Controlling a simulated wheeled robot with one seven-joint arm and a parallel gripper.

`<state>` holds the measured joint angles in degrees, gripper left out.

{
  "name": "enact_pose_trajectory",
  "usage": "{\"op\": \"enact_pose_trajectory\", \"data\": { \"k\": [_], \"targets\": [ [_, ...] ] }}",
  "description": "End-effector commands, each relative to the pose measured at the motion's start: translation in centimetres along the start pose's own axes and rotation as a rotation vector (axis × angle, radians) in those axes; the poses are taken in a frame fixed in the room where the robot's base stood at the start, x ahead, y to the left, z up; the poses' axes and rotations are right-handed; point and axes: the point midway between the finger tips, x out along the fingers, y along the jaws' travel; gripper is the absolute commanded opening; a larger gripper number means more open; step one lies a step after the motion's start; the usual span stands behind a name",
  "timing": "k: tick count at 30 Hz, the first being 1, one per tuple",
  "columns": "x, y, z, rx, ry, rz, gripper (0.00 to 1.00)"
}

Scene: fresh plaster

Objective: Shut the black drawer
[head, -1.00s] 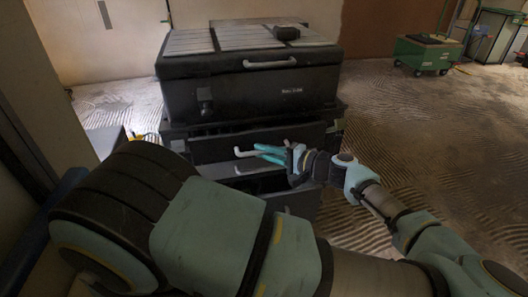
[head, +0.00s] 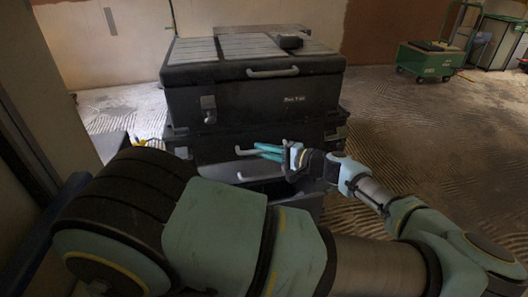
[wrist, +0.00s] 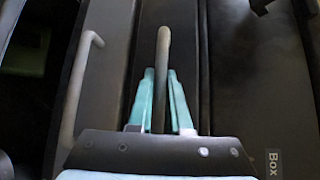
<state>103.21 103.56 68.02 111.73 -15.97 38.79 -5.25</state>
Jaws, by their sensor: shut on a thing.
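The black drawer unit (head: 210,155) stands below a large black case. My gripper (head: 262,152) is at its upper pale bar handle (head: 246,151). In the wrist view my teal fingers (wrist: 161,100) lie on both sides of this handle (wrist: 163,50), closed on it. A second, lower bar handle (head: 242,178) is free; it also shows at the left of the wrist view (wrist: 80,90). A grey strip shows between the two fronts, so the lower front seems to stand further out. My arm hides part of the unit, and how far the upper drawer is open is unclear.
The black case (head: 250,100) with its own front handle (head: 272,72) rests above the drawers; a small dark object (head: 289,42) lies on its lid. A green cart (head: 430,60) stands at the far right. Ridged floor (head: 400,120) to the right is clear.

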Motion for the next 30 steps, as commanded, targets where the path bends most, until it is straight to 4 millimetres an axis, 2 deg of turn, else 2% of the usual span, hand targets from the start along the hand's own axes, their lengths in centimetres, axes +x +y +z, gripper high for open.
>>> {"op": "enact_pose_trajectory", "data": {
  "k": [1,9,22,26,30],
  "targets": [
    [0.1,-0.1,-0.2,-0.002,0.006,-0.001,0.19],
    [0.1,-0.1,-0.1,-0.002,0.003,-0.002,0.47],
    [-0.3,-0.2,-0.1,-0.002,0.003,-0.003,0.47],
    [-1.9,-0.2,-0.1,-0.001,0.005,-0.001,0.47],
    [-4.7,-0.2,-0.1,0.000,0.007,0.001,0.47]
  ]
}}
